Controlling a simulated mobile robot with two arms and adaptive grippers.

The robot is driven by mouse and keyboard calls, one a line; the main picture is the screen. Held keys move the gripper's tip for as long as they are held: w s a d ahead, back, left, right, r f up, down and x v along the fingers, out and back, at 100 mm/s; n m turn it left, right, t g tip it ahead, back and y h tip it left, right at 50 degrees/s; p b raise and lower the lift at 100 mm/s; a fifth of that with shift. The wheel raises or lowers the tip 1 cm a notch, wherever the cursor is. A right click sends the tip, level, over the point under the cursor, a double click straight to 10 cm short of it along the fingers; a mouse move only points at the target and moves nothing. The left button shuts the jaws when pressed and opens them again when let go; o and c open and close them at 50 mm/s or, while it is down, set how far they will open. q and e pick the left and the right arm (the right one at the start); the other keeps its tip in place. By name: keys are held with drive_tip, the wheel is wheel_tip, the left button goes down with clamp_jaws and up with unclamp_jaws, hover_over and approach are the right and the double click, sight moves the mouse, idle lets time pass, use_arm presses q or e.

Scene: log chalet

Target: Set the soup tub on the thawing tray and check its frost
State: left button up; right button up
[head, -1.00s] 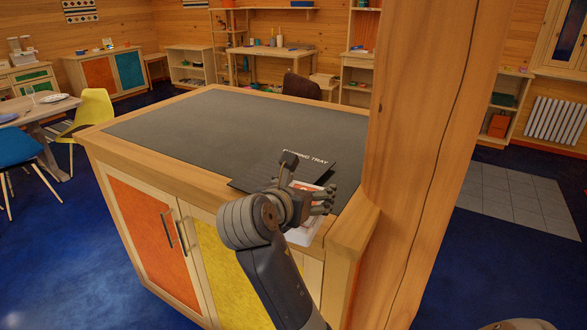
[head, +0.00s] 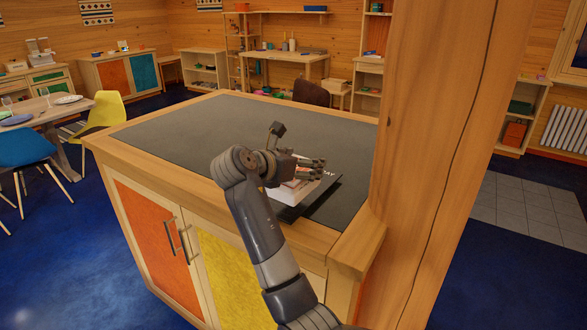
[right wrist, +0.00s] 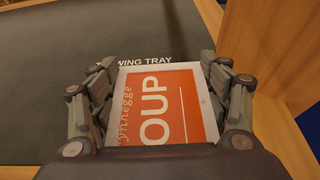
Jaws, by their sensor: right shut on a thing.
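The soup tub is a white-rimmed box with an orange lid lettered "OUP"; it fills the middle of the right wrist view (right wrist: 160,108). In the head view its pale side (head: 284,194) shows below my fingers. My right gripper (head: 308,169) is shut on the tub, with fingers on both sides of it (right wrist: 157,64). The thawing tray (head: 289,213) is a thin dark plate near the counter's front right. The tub is over it and hides much of it; I cannot tell whether they touch. Any frost is not discernible. My left gripper is not in view.
A thick wooden post (head: 435,150) rises close to the right of my gripper. The dark counter top (head: 190,130) is bare to the left and behind. The counter's wooden edge (head: 150,160) runs along the front.

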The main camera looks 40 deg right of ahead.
drive_tip(key=w, duration=0.3)
drive_tip(key=shift+w+f, duration=0.1)
drive_tip(key=shift+w, duration=0.05)
wheel_tip(320, 180, down, 3)
drive_tip(key=shift+a+r+p, duration=0.1)
drive_tip(key=shift+r+p, duration=0.1)
drive_tip(key=shift+p, duration=0.5)
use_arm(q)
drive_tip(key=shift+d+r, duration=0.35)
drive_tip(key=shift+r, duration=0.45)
use_arm(e)
drive_tip(key=shift+f, duration=0.45)
drive_tip(key=o, duration=1.4)
drive_tip(key=shift+f, duration=0.15)
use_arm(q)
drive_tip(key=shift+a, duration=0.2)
use_arm(e)
drive_tip(key=shift+a, duration=0.15)
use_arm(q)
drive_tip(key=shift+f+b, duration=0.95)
use_arm(e)
drive_tip(key=v, duration=1.2)
